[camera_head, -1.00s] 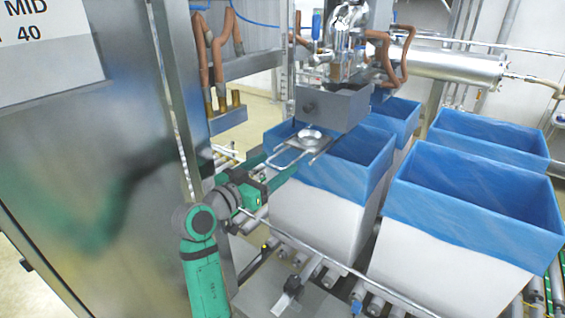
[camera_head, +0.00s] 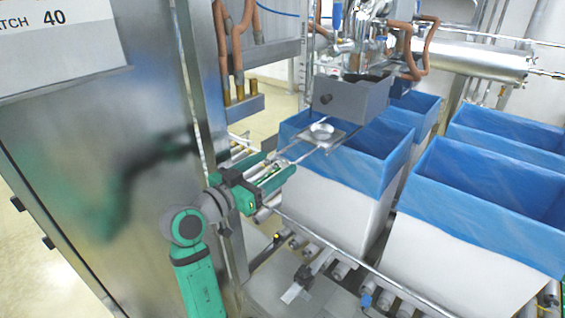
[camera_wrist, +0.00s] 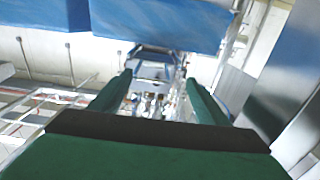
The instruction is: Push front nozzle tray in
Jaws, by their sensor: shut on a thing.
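The front nozzle tray (camera_head: 333,140) is a small flat metal plate with a round dish on it. It sticks out toward me from under a grey metal housing (camera_head: 350,100), above the near corner of a blue-lined box. Thin metal rods, its handle, run from the plate down-left to my gripper (camera_head: 288,166). My gripper's green fingers are at the near end of the rods and shut on the handle. The exact contact is too small to see. In the wrist view, the two green fingers of my gripper (camera_wrist: 158,85) point ahead, with blurred metal parts between them.
A tall steel cabinet (camera_head: 110,170) stands close on the left. White boxes with blue liners (camera_head: 350,155) stand on a roller conveyor on the right. Copper pipes (camera_head: 235,50) and a grey ledge hang above my gripper. A thin metal rail runs along the conveyor.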

